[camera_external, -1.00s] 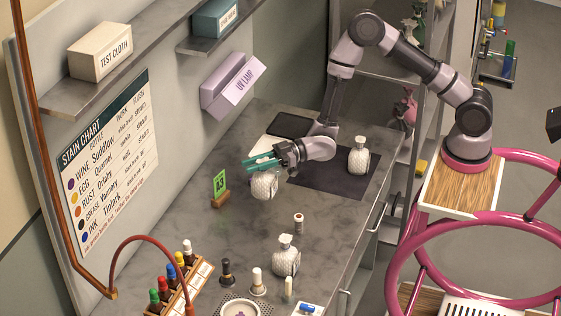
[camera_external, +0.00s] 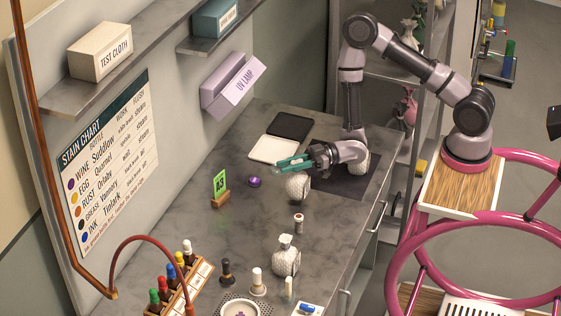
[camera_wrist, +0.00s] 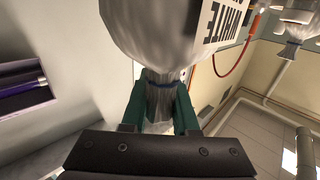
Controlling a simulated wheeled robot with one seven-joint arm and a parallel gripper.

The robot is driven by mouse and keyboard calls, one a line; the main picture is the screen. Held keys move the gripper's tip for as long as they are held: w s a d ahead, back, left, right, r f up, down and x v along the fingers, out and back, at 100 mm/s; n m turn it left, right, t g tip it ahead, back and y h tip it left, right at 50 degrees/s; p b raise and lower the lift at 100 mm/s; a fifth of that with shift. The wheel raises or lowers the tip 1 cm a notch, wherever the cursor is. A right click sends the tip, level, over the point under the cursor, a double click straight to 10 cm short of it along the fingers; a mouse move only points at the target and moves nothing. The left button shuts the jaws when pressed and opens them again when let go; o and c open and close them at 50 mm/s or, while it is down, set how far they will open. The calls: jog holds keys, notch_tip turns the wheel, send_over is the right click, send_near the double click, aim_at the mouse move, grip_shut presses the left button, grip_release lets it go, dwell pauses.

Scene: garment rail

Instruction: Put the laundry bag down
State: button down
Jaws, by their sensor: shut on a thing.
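The bag hangs below the fingers, over the grey counter near the left edge of a dark mat (camera_external: 345,183). I cannot tell whether its bottom touches the counter. In the wrist view the bag (camera_wrist: 165,35) fills the top middle, with a label partly reading "WHITE", and its neck is between the fingers (camera_wrist: 158,100). A similar bag (camera_external: 286,259) stands nearer the front. Another (camera_external: 363,163) stands on the mat, mostly hidden behind my arm.
A white panel (camera_external: 273,150) and a black panel (camera_external: 290,126) lie on the counter (camera_external: 150,245) at the back. A green number stand (camera_external: 220,187) and a purple disc (camera_external: 254,182) are left of the held bag. A small bottle (camera_external: 298,223) stands in front. Bottles crowd the front left.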

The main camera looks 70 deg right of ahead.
jog(key=shift+f, duration=1.15)
jog(key=shift+f, duration=0.15)
jog(key=c, duration=0.7)
grip_release()
